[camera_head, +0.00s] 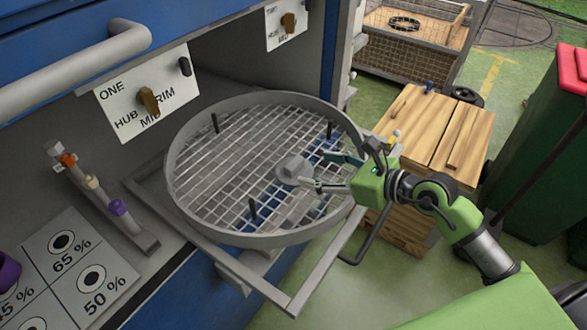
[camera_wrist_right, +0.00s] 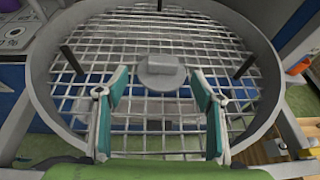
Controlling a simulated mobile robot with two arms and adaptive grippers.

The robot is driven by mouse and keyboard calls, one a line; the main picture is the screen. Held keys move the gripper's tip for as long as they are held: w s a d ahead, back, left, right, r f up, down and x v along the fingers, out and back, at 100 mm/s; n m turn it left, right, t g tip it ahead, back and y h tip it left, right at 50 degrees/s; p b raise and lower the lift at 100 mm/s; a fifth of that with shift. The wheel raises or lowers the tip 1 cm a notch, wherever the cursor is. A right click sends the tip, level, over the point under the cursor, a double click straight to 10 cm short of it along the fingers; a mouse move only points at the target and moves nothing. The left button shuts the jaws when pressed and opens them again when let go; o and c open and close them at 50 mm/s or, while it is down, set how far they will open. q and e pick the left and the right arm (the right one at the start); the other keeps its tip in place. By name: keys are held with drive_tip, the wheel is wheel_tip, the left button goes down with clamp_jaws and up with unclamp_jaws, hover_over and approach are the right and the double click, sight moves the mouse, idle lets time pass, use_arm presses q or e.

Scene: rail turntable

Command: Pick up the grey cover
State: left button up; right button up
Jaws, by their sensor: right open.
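The grey cover (camera_head: 294,169) is a small round disc with a raised block on top. It sits near the middle of the round wire-mesh turntable (camera_head: 178,199). In the right wrist view the cover (camera_wrist_right: 161,73) lies just beyond the fingertips, centred between them. My right gripper (camera_head: 322,170) comes in from the right, its teal-padded fingers spread on either side of the cover's near side. In the right wrist view the gripper (camera_wrist_right: 161,82) is open and holds nothing. Whether the fingers touch the mesh is unclear. My left gripper is not in view.
Several dark upright pins (camera_head: 253,209) and a raised rim surround the mesh. A blue cabinet with a grey handle (camera_head: 75,68) and a labelled panel (camera_head: 150,93) stand at left. A wooden crate (camera_head: 436,135) and a green bin (camera_head: 550,150) are at right.

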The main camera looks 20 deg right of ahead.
sight(294, 161)
drive_tip(key=x, duration=0.3)
drive_tip(key=shift+w+a+f, duration=0.15)
drive_tip(key=shift+w+a, duration=0.05)
drive_tip(key=shift+w, duration=0.05)
drive_tip(key=shift+w+a+f+b, duration=0.2)
drive_tip(key=shift+w+b, duration=0.1)
drive_tip(key=shift+b, duration=0.1)
drive_tip(key=b+x, duration=0.1)
drive_tip(key=x, duration=0.1)
drive_tip(key=b+x, duration=0.1)
drive_tip(key=x, duration=0.1)
drive_tip(key=shift+w+d+f, duration=0.1)
drive_tip(key=shift+w+f, duration=0.25)
drive_tip(key=shift+w, duration=0.05)
drive_tip(key=shift+r, duration=0.1)
drive_tip(key=shift+c, duration=0.7)
drive_tip(key=c, duration=1.3)
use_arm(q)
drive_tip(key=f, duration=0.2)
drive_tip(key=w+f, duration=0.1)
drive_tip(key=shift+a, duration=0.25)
use_arm(e)
drive_tip(key=shift+c, duration=0.9)
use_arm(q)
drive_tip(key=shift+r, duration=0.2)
use_arm(e)
drive_tip(key=shift+r, duration=0.25)
